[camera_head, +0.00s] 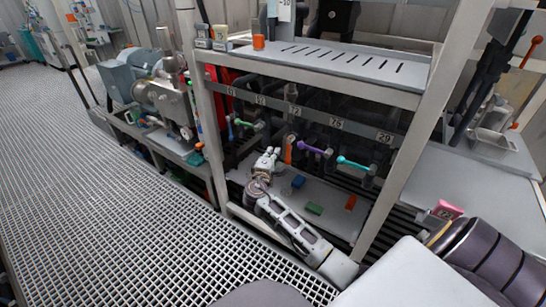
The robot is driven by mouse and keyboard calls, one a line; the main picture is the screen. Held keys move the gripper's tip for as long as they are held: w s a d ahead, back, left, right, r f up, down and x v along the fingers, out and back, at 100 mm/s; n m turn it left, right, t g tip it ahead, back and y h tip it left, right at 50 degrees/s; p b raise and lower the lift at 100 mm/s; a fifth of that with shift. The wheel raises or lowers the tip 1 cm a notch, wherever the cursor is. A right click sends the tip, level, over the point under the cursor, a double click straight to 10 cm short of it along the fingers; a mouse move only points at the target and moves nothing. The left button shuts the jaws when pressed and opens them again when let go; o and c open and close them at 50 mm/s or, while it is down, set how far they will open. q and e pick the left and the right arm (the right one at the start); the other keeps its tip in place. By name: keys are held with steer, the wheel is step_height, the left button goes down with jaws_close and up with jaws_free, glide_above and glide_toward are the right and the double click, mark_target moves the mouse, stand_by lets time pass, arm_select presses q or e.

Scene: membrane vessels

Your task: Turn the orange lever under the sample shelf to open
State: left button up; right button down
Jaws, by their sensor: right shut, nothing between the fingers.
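The orange lever (288,150) hangs almost straight down below the numbered rail (305,118), under the slotted sample shelf (345,66). My right arm reaches in from the lower right, and its gripper (271,155) is just left of the orange lever. The gripper is shut and empty. Its fingertips look close to the lever, but I cannot tell whether they touch it. My left gripper is not in view.
A purple lever (314,149) and a cyan lever (353,163) are right of the orange one; a green lever (245,123) is left. Blue (298,181), green (314,208) and orange-red (350,203) pieces lie on the lower tray. A frame post (410,140) stands at right.

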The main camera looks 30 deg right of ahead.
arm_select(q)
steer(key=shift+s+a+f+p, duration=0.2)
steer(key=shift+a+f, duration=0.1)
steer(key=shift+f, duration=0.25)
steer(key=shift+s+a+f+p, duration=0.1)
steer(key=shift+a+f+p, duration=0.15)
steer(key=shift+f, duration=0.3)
arm_select(e)
steer(key=v, duration=0.9)
steer(key=shift+a, duration=0.65)
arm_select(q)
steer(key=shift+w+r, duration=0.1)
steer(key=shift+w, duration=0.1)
arm_select(e)
steer(key=shift+w, duration=0.2)
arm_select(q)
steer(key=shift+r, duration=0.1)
arm_select(e)
steer(key=shift+f, duration=0.1)
